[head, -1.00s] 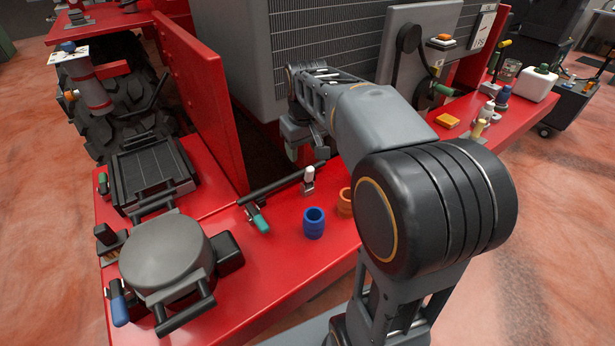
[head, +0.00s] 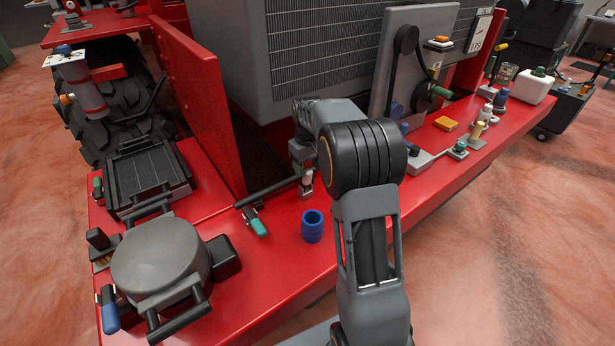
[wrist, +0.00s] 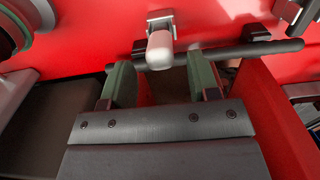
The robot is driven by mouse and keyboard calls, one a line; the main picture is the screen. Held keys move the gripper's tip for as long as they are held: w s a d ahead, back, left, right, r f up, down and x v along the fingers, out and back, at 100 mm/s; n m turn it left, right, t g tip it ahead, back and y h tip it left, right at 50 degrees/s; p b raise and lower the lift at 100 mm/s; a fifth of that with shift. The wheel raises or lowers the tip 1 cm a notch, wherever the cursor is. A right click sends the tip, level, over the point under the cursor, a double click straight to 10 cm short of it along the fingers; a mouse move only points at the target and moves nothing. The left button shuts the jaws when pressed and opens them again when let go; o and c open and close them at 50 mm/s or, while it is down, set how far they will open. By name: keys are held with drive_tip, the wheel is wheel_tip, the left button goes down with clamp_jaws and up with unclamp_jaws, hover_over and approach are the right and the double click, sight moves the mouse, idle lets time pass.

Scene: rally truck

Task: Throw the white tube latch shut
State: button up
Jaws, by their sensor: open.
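The white tube latch (head: 307,181) stands on the red deck at the right end of a dark tube (head: 268,192). In the wrist view the white latch handle (wrist: 160,50) rises from a small grey base, its rounded end towards the camera. The dark tube (wrist: 225,55) runs crosswise beside it. My gripper (wrist: 161,82) is open, its two greenish fingers apart and empty. The white handle lies just ahead of the gap between the fingertips; I cannot tell whether anything touches. In the head view my gripper is just above the latch, partly hidden by my arm.
A blue cup (head: 312,226) stands in front on the red deck (head: 270,270). A red upright panel (head: 200,95) and the grey radiator block (head: 320,50) rise behind. A round grey lid (head: 160,255) is at left.

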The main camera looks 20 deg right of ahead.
sight(306, 183)
drive_tip(key=shift+f, duration=2.3)
clamp_jaws()
